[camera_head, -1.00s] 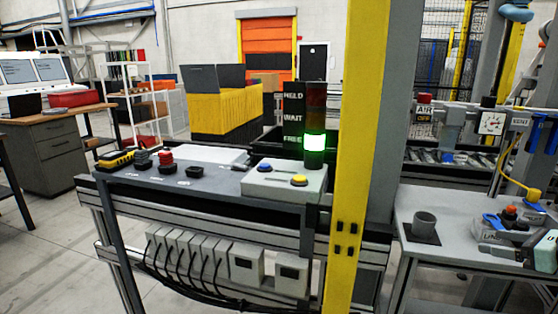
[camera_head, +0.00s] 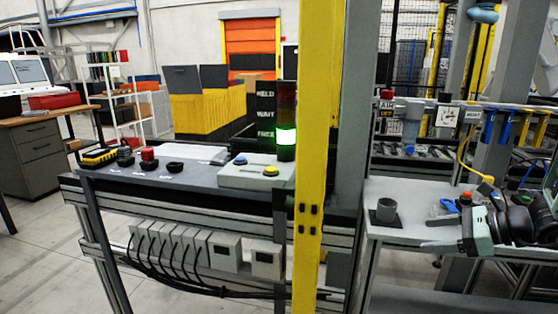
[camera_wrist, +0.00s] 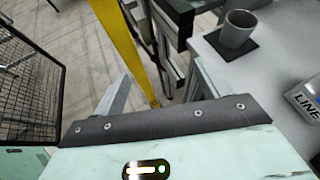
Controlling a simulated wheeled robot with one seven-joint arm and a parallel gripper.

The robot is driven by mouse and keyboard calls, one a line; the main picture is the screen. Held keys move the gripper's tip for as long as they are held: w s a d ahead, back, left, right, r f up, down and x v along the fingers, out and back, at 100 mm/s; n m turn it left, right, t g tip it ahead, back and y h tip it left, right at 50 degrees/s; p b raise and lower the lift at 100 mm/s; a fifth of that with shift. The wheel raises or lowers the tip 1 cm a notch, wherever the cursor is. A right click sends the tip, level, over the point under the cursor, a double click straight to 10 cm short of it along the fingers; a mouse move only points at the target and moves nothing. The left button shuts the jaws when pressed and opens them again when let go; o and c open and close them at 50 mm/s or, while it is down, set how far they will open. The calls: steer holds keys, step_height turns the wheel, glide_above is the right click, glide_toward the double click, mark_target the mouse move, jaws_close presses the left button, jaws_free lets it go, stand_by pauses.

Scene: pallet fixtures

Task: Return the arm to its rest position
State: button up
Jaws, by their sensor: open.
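My gripper (camera_head: 440,234) shows at the right of the head view, its pale green body and black wrist above the right-hand bench (camera_head: 392,234). In the wrist view my gripper (camera_wrist: 157,90) has two grey fingers spread wide apart. Nothing is between them. They point past the bench edge toward the floor and the foot of the yellow post (camera_wrist: 128,50). No object is held. The rest of the arm runs out of the head view at the right edge.
A grey cup (camera_head: 386,209) stands on a black pad on the right bench, close to my gripper. The yellow post (camera_head: 318,150) rises between both benches. The left bench holds a two-button box (camera_head: 256,176) and a signal tower (camera_head: 286,138) lit green.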

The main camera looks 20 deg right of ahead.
steer(key=s+a+n+g+y, duration=0.25)
steer(key=a+n+g, duration=0.85)
steer(key=a, duration=1)
steer(key=s+a+r+n+h, duration=0.2)
steer(key=s+a+n+h, duration=0.7)
steer(key=n, duration=1.5)
steer(key=shift+s+a+r+t, duration=0.2)
steer(key=shift+s+a+t, duration=0.2)
steer(key=shift+s+a, duration=2.25)
steer(key=shift+w+a, duration=0.4)
